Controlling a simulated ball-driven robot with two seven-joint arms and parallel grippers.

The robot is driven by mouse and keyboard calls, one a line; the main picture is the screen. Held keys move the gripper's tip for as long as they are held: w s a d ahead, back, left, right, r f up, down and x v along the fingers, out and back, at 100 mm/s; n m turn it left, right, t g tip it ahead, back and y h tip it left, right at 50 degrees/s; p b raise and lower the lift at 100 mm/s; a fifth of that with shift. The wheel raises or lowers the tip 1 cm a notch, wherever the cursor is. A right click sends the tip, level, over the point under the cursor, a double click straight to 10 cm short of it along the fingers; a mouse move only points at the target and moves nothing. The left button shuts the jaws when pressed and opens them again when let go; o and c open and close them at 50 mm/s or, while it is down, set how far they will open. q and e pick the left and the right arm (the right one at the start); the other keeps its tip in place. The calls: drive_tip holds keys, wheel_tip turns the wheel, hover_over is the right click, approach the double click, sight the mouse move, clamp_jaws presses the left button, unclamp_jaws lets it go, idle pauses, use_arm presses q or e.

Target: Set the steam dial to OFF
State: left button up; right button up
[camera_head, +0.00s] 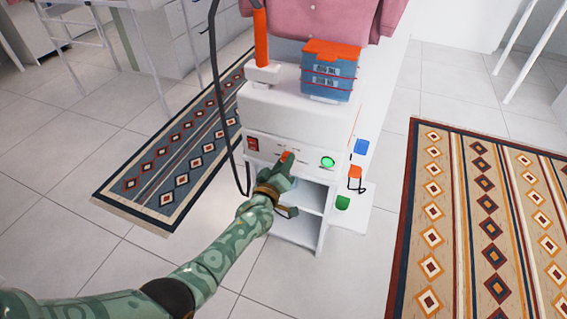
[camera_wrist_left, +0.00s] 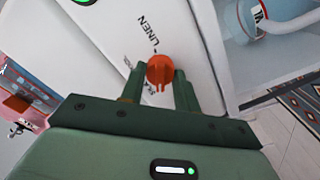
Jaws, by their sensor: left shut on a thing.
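The steam dial is a small orange-red knob (camera_wrist_left: 160,70) on the white front panel of the steamer (camera_head: 262,147). In the wrist view it sits between the two green fingers of my left gripper (camera_wrist_left: 161,80), which is shut on it. The word LINEN is printed above it, and another label beside it is partly covered by a finger. I cannot tell for sure which mark the dial points to. In the head view my left gripper (camera_head: 285,165) reaches the panel and shows a bit of the orange knob. My right gripper is not in view.
A red switch (camera_head: 252,144) and a lit green button (camera_head: 327,162) flank the dial on the panel. A black hose (camera_head: 219,95) hangs at the left. A blue box with an orange lid (camera_head: 330,72) stands on top. Open shelves lie below. Patterned rugs (camera_head: 480,210) cover the floor.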

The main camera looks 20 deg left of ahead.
use_arm(q)
drive_tip(key=shift+f+n, duration=0.2)
drive_tip(key=shift+n, duration=4.1)
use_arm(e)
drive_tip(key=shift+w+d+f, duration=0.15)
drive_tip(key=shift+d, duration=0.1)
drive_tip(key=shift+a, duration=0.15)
use_arm(q)
drive_tip(key=o, duration=1)
drive_tip(key=shift+c, duration=0.2)
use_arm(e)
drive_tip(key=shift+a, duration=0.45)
use_arm(q)
drive_tip(key=shift+r, duration=0.1)
